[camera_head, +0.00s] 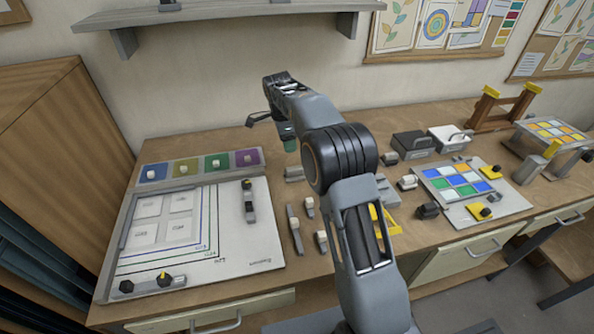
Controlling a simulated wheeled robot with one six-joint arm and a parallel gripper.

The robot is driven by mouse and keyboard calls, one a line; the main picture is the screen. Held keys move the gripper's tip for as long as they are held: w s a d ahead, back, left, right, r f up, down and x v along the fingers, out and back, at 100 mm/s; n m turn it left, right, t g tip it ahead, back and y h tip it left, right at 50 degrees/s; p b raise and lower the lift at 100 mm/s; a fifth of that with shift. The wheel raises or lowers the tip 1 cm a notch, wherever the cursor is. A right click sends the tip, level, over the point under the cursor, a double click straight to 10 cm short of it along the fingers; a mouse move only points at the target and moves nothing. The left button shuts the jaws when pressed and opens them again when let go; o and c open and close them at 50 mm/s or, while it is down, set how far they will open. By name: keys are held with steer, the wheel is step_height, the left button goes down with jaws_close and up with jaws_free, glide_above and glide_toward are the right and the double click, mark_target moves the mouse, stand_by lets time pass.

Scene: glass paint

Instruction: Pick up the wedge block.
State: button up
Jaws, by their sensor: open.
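My gripper (272,125) hangs at the end of my arm, over the back of the workbench, with its jaws apart. A small dark green thing (290,145) shows just below it; I cannot tell whether it touches the gripper. I cannot tell for sure which thing is the wedge block. A low grey block (294,173) lies on the bench below the gripper. A grey piece (386,190) and a yellow piece (388,221) lie right of my arm, partly hidden by it.
A white board (237,247) with clamps covers the bench's left. Behind it is a tray (202,163) with coloured squares. Several small tools (295,232) stand in the middle. A coloured tile panel (508,199), boxes (413,144) and a wooden rack (492,110) occupy the right. A shelf (230,14) hangs above.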

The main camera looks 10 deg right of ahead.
mark_target(294, 168)
steer(key=f, duration=0.5)
steer(key=d+f, duration=0.1)
steer(key=f, duration=0.1)
steer(key=shift+d+f+p, duration=0.1)
steer(key=shift+f+p, duration=0.15)
steer(key=shift+p, duration=0.1)
steer(key=shift+d+f+p, duration=0.2)
steer(key=shift+f+p, duration=0.2)
steer(key=shift+f, duration=0.9)
steer(key=shift+d+f+p, duration=0.15)
steer(key=shift+f+p, duration=0.25)
steer(key=shift+f, duration=0.9)
steer(key=c, duration=1)
